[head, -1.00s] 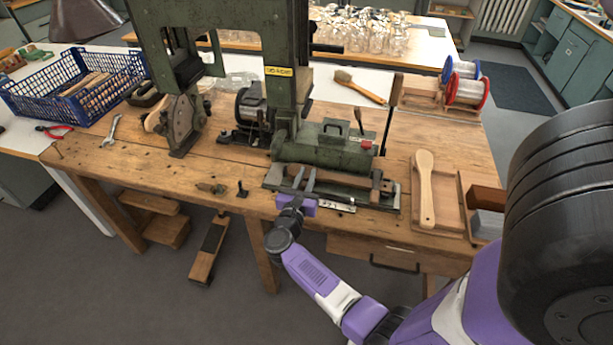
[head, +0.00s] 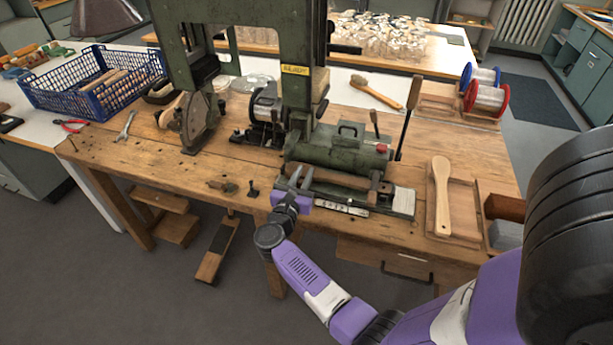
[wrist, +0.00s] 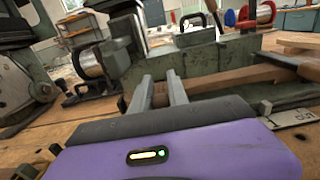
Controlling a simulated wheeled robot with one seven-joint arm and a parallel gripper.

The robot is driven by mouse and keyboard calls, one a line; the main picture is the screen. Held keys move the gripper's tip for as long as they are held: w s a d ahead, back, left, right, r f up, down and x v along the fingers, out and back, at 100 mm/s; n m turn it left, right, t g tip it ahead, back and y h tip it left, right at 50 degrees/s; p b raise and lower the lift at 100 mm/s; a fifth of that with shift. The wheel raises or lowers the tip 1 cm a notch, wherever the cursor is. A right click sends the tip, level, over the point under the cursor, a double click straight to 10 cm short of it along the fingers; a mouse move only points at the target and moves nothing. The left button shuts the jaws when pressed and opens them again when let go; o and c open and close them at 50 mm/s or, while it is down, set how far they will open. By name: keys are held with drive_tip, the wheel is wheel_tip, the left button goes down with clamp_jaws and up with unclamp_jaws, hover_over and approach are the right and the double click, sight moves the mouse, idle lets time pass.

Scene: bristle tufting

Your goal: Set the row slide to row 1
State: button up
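The green tufting machine (head: 335,152) stands on the wooden bench. Along its front lies the row slide, with a long brown bar (head: 350,186) and a pale plate (head: 403,201) at the right. A white number strip (head: 342,208) runs along its front edge; in the wrist view a "1" shows on the strip (wrist: 300,118). My gripper (head: 301,177) is at the left end of the slide. In the wrist view its two fingers (wrist: 160,88) stand a little apart with a brown piece between them, apparently shut on the slide. The exact contact is hard to see.
An upright lever (head: 405,112) stands at the machine's right. A wooden paddle (head: 441,195) lies on a tray further right. A blue crate (head: 95,92), pliers (head: 72,125) and a wrench (head: 126,124) are at the left. Small metal parts (head: 222,186) lie left of my gripper.

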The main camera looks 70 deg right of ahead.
sight(300, 184)
drive_tip(key=o, duration=0.4)
drive_tip(key=shift+a, duration=0.1)
drive_tip(key=shift+s+a+b, duration=0.2)
drive_tip(key=shift+a+b, duration=0.1)
drive_tip(key=shift+a, duration=1.65)
drive_tip(key=shift+s+a+b, duration=0.15)
drive_tip(key=shift+a+b, duration=0.15)
drive_tip(key=shift+a, duration=1.6)
